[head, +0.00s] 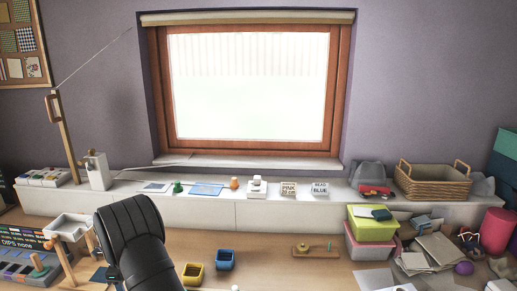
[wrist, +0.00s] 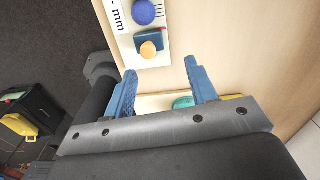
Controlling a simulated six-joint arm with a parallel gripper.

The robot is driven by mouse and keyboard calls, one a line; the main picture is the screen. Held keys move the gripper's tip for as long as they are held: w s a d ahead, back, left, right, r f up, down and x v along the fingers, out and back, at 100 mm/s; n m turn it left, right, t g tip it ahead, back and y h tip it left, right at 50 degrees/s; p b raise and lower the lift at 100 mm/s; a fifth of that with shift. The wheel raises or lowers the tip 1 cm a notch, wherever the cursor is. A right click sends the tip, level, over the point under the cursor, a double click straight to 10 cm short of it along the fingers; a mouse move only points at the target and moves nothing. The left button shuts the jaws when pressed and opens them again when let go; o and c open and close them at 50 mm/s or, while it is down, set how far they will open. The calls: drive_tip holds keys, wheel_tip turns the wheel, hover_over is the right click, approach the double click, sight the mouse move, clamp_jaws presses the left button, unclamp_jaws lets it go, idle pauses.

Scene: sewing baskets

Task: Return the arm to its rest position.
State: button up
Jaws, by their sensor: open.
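My gripper (wrist: 160,66) shows in the wrist view with its two blue fingers spread wide apart. It is open and nothing is gripped between the fingers. Wooden table top shows beyond the fingertips. A teal round thing (wrist: 183,102) shows low between the fingers, partly hidden by the gripper's grey bar; it lies beyond the fingers on a pale strip. In the head view my dark arm (head: 136,235) rises from the bottom edge at left of centre. The fingers cannot be made out there.
In the wrist view, a white board (wrist: 150,58) carries a blue ball (wrist: 143,12) and an orange ball (wrist: 148,50). In the head view, yellow (head: 192,274) and blue (head: 225,260) bins stand right of my arm. Stacked boxes (head: 368,248) and clutter fill the right.

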drive_tip(key=w+d+r, duration=0.2)
drive_tip(key=d+r, duration=0.2)
drive_tip(key=d, duration=0.2)
drive_tip(key=shift+m, duration=0.3)
drive_tip(key=f, duration=0.4)
drive_tip(key=s+d+f, duration=0.1)
drive_tip(key=f, duration=0.7)
drive_tip(key=shift+s+d+f, duration=0.25)
drive_tip(key=shift+f, duration=0.05)
drive_tip(key=r, duration=0.5)
drive_tip(key=shift+w+d+r, duration=0.1)
drive_tip(key=shift+w+r, duration=0.1)
drive_tip(key=shift+w, duration=0.05)
drive_tip(key=shift+r, duration=0.55)
